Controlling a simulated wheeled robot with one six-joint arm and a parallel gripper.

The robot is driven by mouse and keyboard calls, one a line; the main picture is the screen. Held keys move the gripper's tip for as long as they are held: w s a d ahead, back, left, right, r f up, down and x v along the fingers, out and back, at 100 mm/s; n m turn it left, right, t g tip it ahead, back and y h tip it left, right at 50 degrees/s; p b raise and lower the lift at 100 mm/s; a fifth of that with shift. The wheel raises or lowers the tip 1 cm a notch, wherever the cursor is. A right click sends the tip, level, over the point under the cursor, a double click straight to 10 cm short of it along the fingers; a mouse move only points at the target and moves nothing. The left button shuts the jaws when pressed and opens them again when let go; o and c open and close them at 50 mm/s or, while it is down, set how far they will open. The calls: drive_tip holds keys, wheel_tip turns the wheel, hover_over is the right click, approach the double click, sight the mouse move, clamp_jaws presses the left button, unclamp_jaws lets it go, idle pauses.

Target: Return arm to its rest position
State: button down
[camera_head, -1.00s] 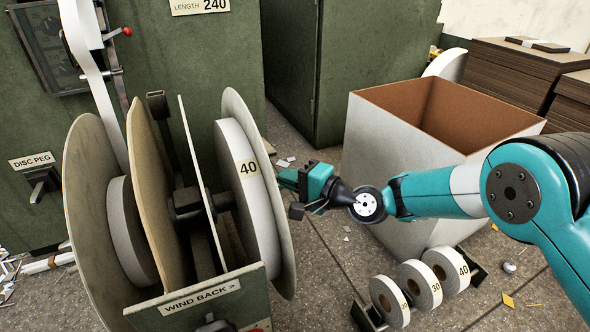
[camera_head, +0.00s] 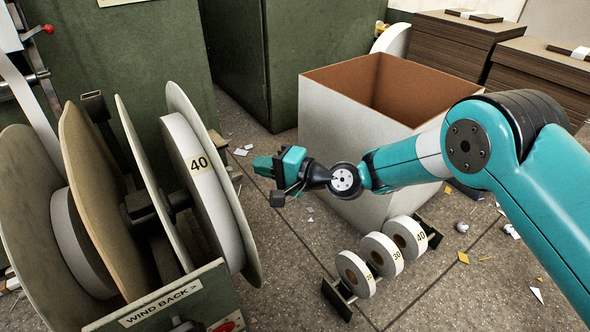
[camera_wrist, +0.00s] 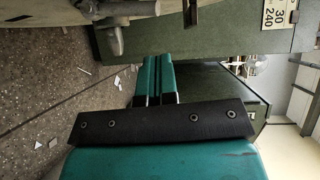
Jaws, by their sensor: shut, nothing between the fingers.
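My gripper (camera_head: 266,166) is on the end of my teal arm, in the middle of the head view. It is in the air between the reel stand and the open box, apart from both. In the wrist view my gripper's two teal fingers (camera_wrist: 158,78) lie side by side, shut with nothing between them. The reel marked 40 (camera_head: 205,185) sits on the green stand to the left of my gripper, between large discs. My arm reaches in from the right, in front of the box.
An open box (camera_head: 330,112) with a brown inside stands behind my arm. A low rack with several small rolls (camera_head: 383,254) is on the floor below. Green cabinets (camera_head: 290,50) and brown board stacks (camera_head: 440,45) stand behind. Paper scraps litter the floor.

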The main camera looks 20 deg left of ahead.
drive_tip(key=d+p, duration=0.4)
drive_tip(key=d, duration=0.5)
drive_tip(key=s+d+r+n+h+p, duration=0.1)
drive_tip(key=s+d+r+n+h, duration=0.15)
drive_tip(key=r, duration=0.45)
drive_tip(key=s+d+r+n+g+h+p, duration=0.1)
drive_tip(key=d+r+n+p, duration=0.1)
drive_tip(key=d+r, duration=0.3)
drive_tip(key=s+d+r+n+h+p, duration=0.1)
drive_tip(key=s+d+r+n+h, duration=0.1)
drive_tip(key=r, duration=0.6)
drive_tip(key=s+d+r+n+h+p, duration=0.1)
drive_tip(key=s+d+r+h+p, duration=0.3)
drive_tip(key=s+d, duration=0.5)
drive_tip(key=s+d+r+h+p, duration=0.1)
drive_tip(key=s+d+r+h, duration=0.2)
drive_tip(key=s+d+r, duration=0.65)
wheel_tip(320, 180, up, 34)
drive_tip(key=w+d+p, duration=0.1)
drive_tip(key=d+p, duration=0.1)
drive_tip(key=p, duration=3.6)
drive_tip(key=shift+w+d+r, duration=0.2)
drive_tip(key=shift+w+r, duration=0.05)
drive_tip(key=shift+w, duration=0.05)
